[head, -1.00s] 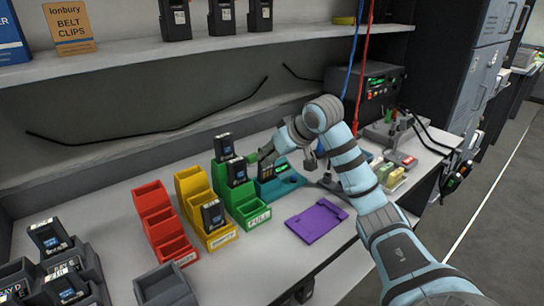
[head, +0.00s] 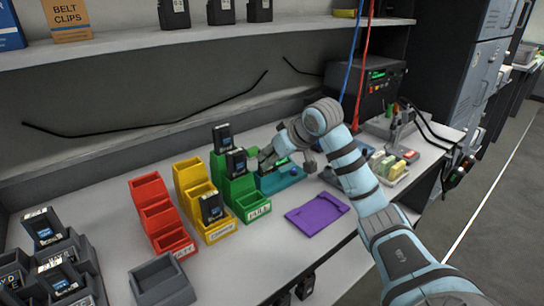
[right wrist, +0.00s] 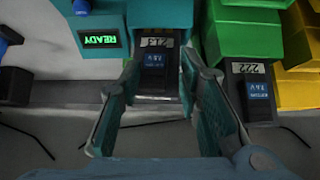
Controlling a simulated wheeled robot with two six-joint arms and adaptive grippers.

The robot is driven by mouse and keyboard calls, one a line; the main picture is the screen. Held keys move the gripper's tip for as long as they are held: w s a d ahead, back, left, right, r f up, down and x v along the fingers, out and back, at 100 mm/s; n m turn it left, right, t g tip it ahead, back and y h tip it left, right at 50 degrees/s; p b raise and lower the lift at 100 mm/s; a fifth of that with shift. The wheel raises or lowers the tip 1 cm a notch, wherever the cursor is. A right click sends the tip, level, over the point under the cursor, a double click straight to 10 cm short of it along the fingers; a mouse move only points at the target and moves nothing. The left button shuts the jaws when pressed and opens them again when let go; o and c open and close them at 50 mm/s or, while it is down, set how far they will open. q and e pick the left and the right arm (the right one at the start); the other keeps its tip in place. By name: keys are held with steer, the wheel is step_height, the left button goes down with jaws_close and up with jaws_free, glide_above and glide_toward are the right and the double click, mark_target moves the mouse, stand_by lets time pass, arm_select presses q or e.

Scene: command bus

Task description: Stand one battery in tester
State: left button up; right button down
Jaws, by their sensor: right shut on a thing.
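The tester (head: 284,181) is a teal block on the bench, with a small screen that glows green. In the right wrist view the tester (right wrist: 92,22) shows READY on its screen. My right gripper (head: 267,160) is at the left part of the tester. In the right wrist view the right gripper (right wrist: 158,75) has its two fingers on either side of a dark battery (right wrist: 153,68) marked 21.3 and is shut on it. The battery is at the teal slot; whether it is fully seated is hidden. My left gripper is not in view.
Green bins (head: 256,208) with dark batteries (head: 236,162) stand just left of the tester. Yellow bins (head: 218,232) and red bins (head: 174,247) are farther left. A purple mat (head: 316,214) lies in front. A grey tray (head: 163,280) is empty.

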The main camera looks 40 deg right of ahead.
steer(key=c, duration=1.1)
jaws_free()
steer(key=shift+f, duration=0.1)
steer(key=v, duration=1.2)
steer(key=shift+d, duration=0.1)
